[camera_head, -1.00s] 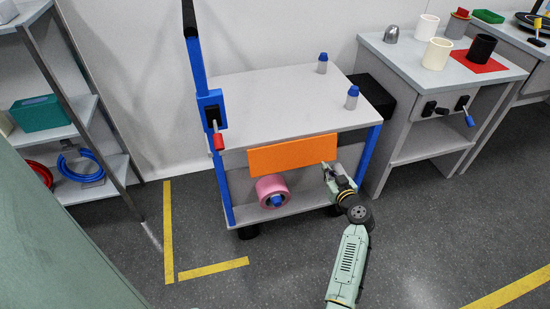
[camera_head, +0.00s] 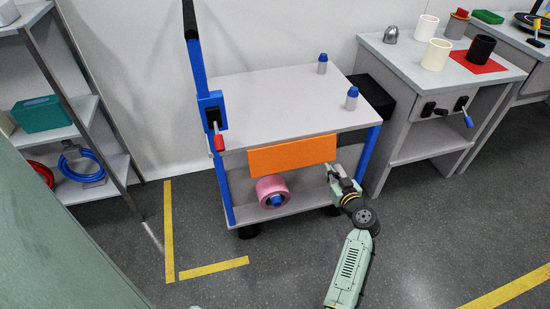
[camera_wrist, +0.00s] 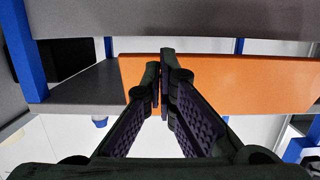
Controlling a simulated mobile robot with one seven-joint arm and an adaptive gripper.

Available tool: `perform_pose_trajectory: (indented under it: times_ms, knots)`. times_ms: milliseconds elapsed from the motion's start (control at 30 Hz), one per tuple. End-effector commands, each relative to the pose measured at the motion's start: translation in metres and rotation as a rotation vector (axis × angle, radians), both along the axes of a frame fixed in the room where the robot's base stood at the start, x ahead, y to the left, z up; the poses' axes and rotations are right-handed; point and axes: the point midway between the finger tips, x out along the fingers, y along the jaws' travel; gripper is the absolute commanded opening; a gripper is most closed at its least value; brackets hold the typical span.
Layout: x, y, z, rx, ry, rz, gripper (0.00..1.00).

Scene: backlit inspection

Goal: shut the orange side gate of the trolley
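The orange side gate (camera_head: 292,156) is a flat panel along the trolley's front side, just below the grey top (camera_head: 285,105). It looks close to upright; whether it sits flush with the frame I cannot tell. My gripper (camera_head: 333,170) is at the gate's lower right corner, just below it. In the wrist view the gate (camera_wrist: 255,85) spans the middle and right, behind the fingers. My gripper's fingertips (camera_wrist: 161,60) are together with nothing visible between them. They overlap the gate in that view; contact is not clear.
A pink roll (camera_head: 265,188) lies on the trolley's lower shelf. A red-tipped lever (camera_head: 218,140) is on the left blue post. Two blue-capped bottles (camera_head: 352,98) stand on top. A grey bench (camera_head: 440,75) is close on the right. The floor in front is free.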

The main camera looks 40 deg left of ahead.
Motion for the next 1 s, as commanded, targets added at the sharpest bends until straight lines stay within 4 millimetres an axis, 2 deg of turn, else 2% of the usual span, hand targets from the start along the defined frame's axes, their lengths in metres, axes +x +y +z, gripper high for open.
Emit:
perform_pose_trajectory:
  times_ms: [1000]
  knots:
    - [-0.013, -0.017, 0.017, -0.001, 0.000, 0.000, 0.00]
